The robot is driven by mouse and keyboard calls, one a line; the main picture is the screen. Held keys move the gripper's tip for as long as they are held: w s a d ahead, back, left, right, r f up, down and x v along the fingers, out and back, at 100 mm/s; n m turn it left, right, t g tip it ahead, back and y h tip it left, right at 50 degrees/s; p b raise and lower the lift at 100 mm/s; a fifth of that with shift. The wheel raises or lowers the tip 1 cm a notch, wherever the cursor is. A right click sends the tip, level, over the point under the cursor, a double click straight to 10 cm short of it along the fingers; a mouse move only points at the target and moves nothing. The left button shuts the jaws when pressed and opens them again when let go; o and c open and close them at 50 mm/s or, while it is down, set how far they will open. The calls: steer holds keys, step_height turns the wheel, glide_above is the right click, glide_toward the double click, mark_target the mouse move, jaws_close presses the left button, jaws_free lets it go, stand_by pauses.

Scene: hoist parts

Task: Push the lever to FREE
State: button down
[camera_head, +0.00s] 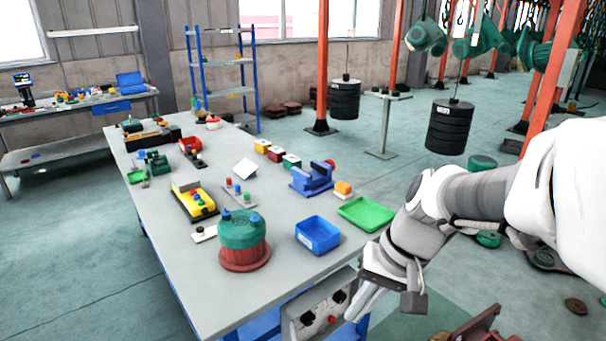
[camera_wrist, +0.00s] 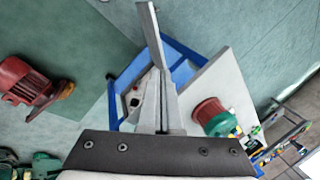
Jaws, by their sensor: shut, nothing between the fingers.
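My gripper (camera_head: 356,308) is shut and empty. It points down at the front right edge of the table, beside a pale control box (camera_head: 318,304) with dark round fittings and a small red button. In the wrist view the box (camera_wrist: 130,101) shows partly behind my fingers (camera_wrist: 152,28), next to the blue table frame. I cannot make out a lever or a FREE mark in either view; part of the box is hidden by my gripper. I cannot tell whether my fingers touch the box.
The table (camera_head: 200,290) carries a red-and-green round housing (camera_head: 243,242), a blue bin (camera_head: 317,235), a green tray (camera_head: 366,213) and a blue cradle (camera_head: 311,180). A red motor (camera_wrist: 28,85) lies on the floor. Black weights (camera_head: 450,128) hang beyond the table.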

steer(key=w+f+m+t+y+b, duration=0.1)
steer(key=w+f+m+y+b, duration=0.4)
steer(key=f, duration=0.6)
steer(key=w+f+m+y+b, duration=0.2)
steer(key=w+f+y+b, duration=0.15)
steer(key=w+f, duration=0.6)
steer(key=w+d+f+m+t+b, duration=0.1)
steer(key=d+f+m+t+b, duration=0.1)
steer(key=f, duration=0.6)
steer(key=w+d+f+m+t+b, duration=0.1)
steer(key=w+d+f+m+t, duration=0.1)
steer(key=d+f+m+t, duration=0.3)
steer(key=w+d+f+m+t+h+b, duration=0.1)
steer(key=f+m+t, duration=0.4)
steer(key=f, duration=0.7)
steer(key=shift+w+d+f+m+t+b, duration=0.35)
steer(key=shift+w+d+m+b, duration=0.45)
steer(key=shift+d, duration=0.45)
steer(key=shift+s, duration=0.1)
steer(key=b+x, duration=0.2)
steer(key=x, duration=0.8)
steer(key=shift+b, duration=0.35)
steer(key=shift+r+n, duration=0.15)
steer(key=shift+n, duration=0.15)
